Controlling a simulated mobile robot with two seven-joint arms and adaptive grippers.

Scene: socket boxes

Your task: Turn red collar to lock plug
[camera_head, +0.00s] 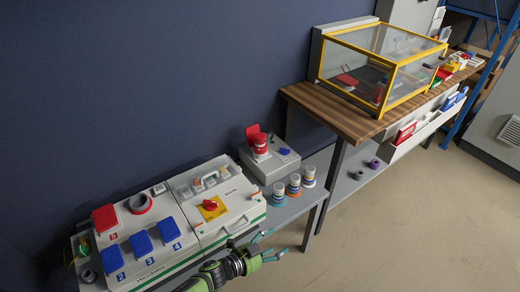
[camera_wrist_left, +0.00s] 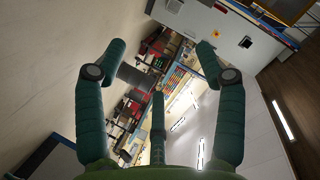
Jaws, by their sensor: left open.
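A red plug with a red collar (camera_head: 260,143) stands upright in the grey socket box (camera_head: 266,173), with a raised red lid behind it. From here I cannot tell how the collar is turned. My left gripper (camera_head: 275,243) is in front of the bench, lower and nearer than the plug, well apart from it. Its teal fingers are spread and empty. In the left wrist view the open fingers (camera_wrist_left: 160,52) frame only the tilted, distant room; the plug does not show there. My right gripper is in neither view.
A white distribution box (camera_head: 150,245) with red and blue socket lids and a cabinet with a red rotary switch (camera_head: 210,205) stand left of the socket box. Several banded cylinders (camera_head: 294,184) stand at its right. A yellow-framed clear case (camera_head: 385,60) sits on the wooden table.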

